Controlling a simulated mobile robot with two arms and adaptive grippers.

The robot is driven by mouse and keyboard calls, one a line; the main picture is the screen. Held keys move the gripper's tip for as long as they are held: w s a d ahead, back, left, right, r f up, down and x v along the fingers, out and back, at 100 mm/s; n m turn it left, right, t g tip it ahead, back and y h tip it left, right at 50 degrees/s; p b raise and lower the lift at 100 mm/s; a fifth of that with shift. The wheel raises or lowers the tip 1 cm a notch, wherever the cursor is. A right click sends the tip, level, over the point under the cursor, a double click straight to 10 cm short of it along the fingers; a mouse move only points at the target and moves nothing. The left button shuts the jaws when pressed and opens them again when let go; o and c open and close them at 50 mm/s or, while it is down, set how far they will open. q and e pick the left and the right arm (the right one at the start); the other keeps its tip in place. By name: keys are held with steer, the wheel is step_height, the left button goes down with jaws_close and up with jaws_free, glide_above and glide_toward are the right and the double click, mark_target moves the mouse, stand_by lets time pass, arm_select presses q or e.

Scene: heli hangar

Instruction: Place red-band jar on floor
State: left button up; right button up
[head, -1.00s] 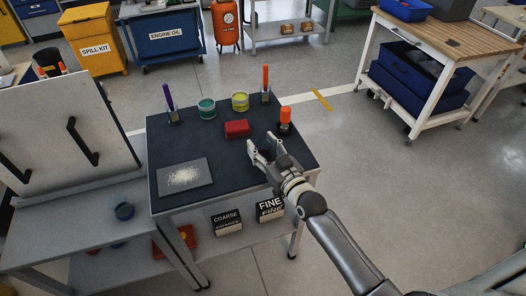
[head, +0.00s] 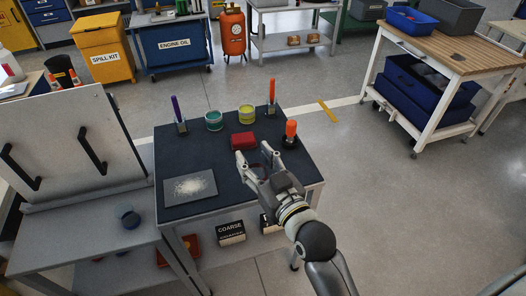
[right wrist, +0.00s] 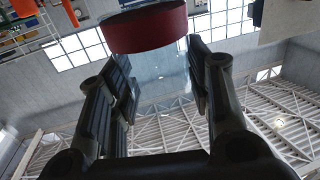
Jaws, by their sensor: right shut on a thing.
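My right gripper (head: 256,156) reaches over the dark-topped workbench (head: 216,208) in the head view. In the right wrist view its two fingers (right wrist: 160,80) stand on either side of a clear body with a red band, the red-band jar (right wrist: 147,28). The gripper is shut on it. The open grey floor (head: 400,215) lies to the right of the bench. My left gripper is not in view.
A wooden-topped cart (head: 465,50) stands right. A panel (head: 68,150) stands left.

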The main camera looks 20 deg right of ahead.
mark_target(252, 166)
steer(key=shift+s+a+r, duration=0.35)
steer(key=shift+s+a, duration=0.05)
steer(key=shift+s, duration=0.25)
steer(key=shift+s+a+r, duration=0.35)
steer(key=shift+s+a, duration=0.05)
steer(key=shift+s, duration=0.2)
steer(key=s+d+f+m+h+p, duration=0.2)
steer(key=s+d+h, duration=0.2)
steer(key=s+d, duration=0.5)
steer(key=shift+s+d+m, duration=0.15)
steer(key=shift+s+m, duration=0.15)
steer(key=shift+s, duration=0.3)
steer(key=shift+r, duration=0.1)
